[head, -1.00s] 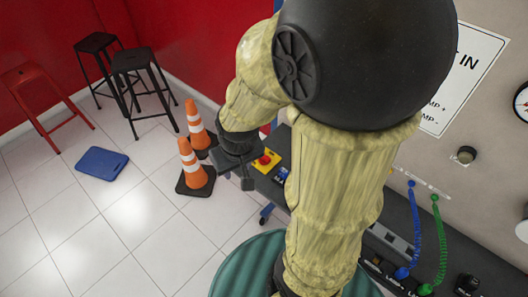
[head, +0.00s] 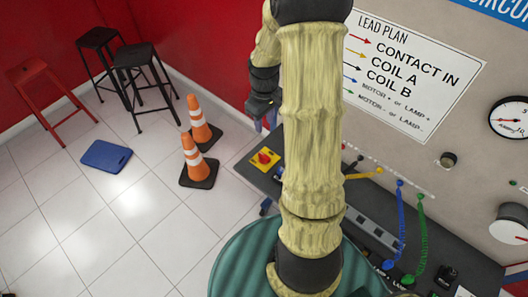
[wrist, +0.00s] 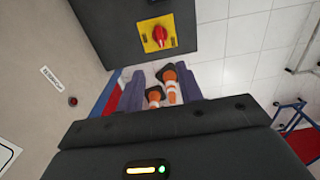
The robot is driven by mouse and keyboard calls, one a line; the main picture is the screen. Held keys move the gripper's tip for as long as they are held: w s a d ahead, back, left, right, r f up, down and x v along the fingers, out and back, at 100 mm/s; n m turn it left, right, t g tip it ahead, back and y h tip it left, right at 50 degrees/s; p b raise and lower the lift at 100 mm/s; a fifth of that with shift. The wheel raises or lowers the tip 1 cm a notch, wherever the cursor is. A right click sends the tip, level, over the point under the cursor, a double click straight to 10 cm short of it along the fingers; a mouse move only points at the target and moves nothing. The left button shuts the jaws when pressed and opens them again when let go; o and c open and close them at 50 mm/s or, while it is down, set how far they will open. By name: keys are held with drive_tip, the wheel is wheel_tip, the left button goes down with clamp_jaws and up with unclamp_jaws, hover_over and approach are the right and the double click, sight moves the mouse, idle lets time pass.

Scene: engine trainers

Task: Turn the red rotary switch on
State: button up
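The red rotary switch (head: 265,157) sits on a yellow plate at the left end of the dark bench panel. In the wrist view the red knob (wrist: 160,36) is near the top centre, beyond the fingertips. My gripper (head: 265,122) is behind the switch in the head view, near the panel's back left corner, and apart from the knob. In the wrist view its two purple-grey fingers (wrist: 161,85) stand apart with nothing between them; floor and cones show through the gap. The arm partly covers the gripper and panel in the head view.
An upright board with a lead plan sign (head: 415,75) rises behind the dark bench (head: 440,245). Blue and green coiled leads (head: 421,240) hang at the right. Traffic cones (head: 198,160), stools (head: 140,75) and a blue mat (head: 106,156) stand left on the floor.

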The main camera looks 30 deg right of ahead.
sight(264, 155)
wheel_tip(264, 155, down, 17)
drive_tip(key=p, duration=0.4)
drive_tip(key=shift+f, duration=0.2)
idle(0.3)
clamp_jaws()
